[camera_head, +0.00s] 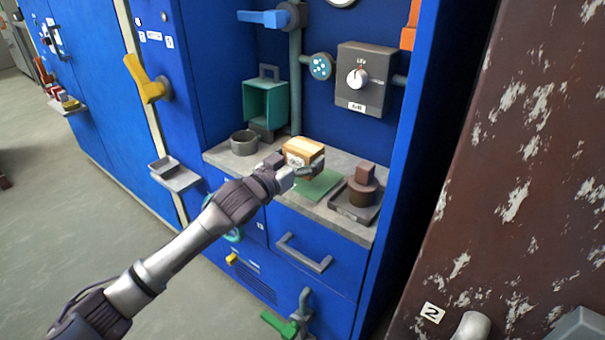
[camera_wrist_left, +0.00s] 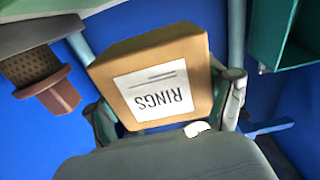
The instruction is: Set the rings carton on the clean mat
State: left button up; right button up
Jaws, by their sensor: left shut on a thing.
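The rings carton (camera_head: 303,147) is a small tan box with a white label. In the left wrist view the carton (camera_wrist_left: 150,75) shows its RINGS label upside down. My left gripper (camera_head: 290,172) is shut on it, with a finger on either side (camera_wrist_left: 170,115). The clean mat (camera_head: 318,186) is a flat green sheet on the grey counter. The carton appears above the counter near the mat's back edge and hides part of it; the exact gap cannot be told. My right gripper is not in view.
Right of the mat, a dark tray (camera_head: 350,211) holds a brown cylinder with a reddish block (camera_head: 365,173). A grey round pot (camera_head: 244,142) stands at the counter's left. A teal open box (camera_head: 265,101) and a grey control box (camera_head: 364,80) are behind.

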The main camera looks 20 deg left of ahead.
pick_arm(q)
notch_tip(320, 180, down, 4)
jog(key=shift+f+b, duration=0.1)
jog(key=shift+b, duration=0.45)
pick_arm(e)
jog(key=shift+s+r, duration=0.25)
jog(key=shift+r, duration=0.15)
pick_arm(q)
jog(key=o, duration=1)
